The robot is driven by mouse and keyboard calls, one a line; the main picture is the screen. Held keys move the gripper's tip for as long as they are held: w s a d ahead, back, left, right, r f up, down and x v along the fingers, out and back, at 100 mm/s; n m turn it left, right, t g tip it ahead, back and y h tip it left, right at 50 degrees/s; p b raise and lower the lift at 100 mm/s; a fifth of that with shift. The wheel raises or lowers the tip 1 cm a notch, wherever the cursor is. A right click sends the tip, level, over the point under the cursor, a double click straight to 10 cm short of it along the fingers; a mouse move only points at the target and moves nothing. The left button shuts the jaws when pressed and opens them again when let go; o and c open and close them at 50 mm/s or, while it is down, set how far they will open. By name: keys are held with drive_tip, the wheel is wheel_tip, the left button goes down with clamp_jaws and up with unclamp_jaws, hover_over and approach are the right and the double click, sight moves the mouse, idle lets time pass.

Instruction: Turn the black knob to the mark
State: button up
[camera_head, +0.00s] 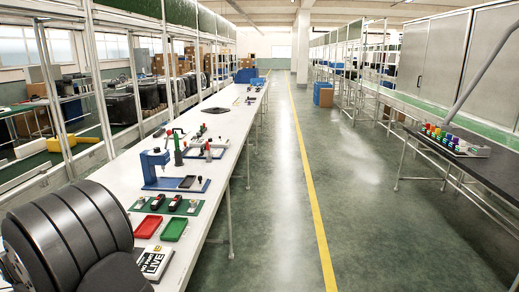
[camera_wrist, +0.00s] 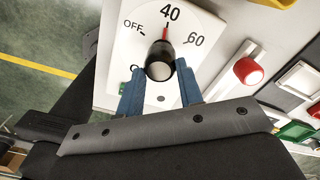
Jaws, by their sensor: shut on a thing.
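The black knob (camera_wrist: 160,63) sits on a white dial plate (camera_wrist: 115,62) in the wrist view. The plate shows OFF at upper left, 40 at the top and 60 at the right; a lower-left label is partly hidden. A short red line (camera_wrist: 165,32) stands between the knob and the 40; I cannot tell if it belongs to the knob or the plate. My gripper (camera_wrist: 160,80) is shut on the knob, one blue finger on each side. The fingers hide the lower part of the plate. I cannot make out the knob or gripper in the head view.
A red round button (camera_wrist: 248,71) and a white square part (camera_wrist: 302,78) lie right of the dial. A yellow part (camera_wrist: 275,3) is at the top edge. The head view shows a long white bench (camera_head: 215,170) with several fixtures and red and green trays (camera_head: 174,229).

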drive_tip(key=n, duration=0.5)
drive_tip(key=shift+s+d+f+n, duration=0.1)
drive_tip(key=shift+f+n, duration=0.05)
drive_tip(key=shift+n, duration=0.85)
drive_tip(key=n, duration=0.3)
drive_tip(key=shift+f, duration=0.15)
drive_tip(key=shift+c, duration=0.3)
drive_tip(key=o, duration=1.1)
drive_tip(key=shift+c, duration=0.2)
drive_tip(key=shift+o, duration=0.2)
drive_tip(key=shift+r, duration=0.2)
